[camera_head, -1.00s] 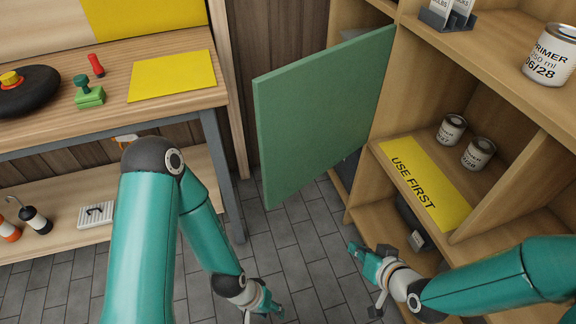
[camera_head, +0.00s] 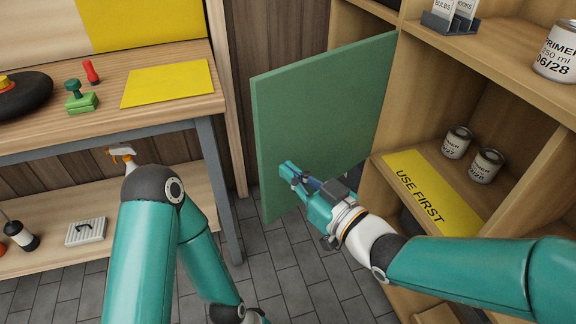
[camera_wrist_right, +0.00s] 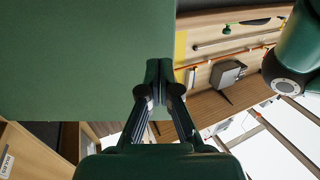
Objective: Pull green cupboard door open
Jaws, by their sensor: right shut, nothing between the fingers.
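The green cupboard door (camera_head: 325,110) stands swung well out from the wooden cupboard (camera_head: 400,190), its hinge side at the cupboard's left post. My right gripper (camera_head: 290,172) is shut and empty, in front of the lower part of the door. In the right wrist view the closed fingertips (camera_wrist_right: 159,72) overlap the right edge of the green door (camera_wrist_right: 80,60); I cannot tell if they touch it. My left arm comes in at the lower left, and its gripper is cut off at the bottom edge, so its fingers are hidden.
Left of the door is a workbench (camera_head: 150,115) with a yellow sheet (camera_head: 170,83) and a green stamp (camera_head: 80,98). On the cupboard shelves are small cans (camera_head: 457,142), a yellow USE FIRST label (camera_head: 430,195) and a large primer can (camera_head: 557,52). Tiled floor (camera_head: 275,265) lies below the door.

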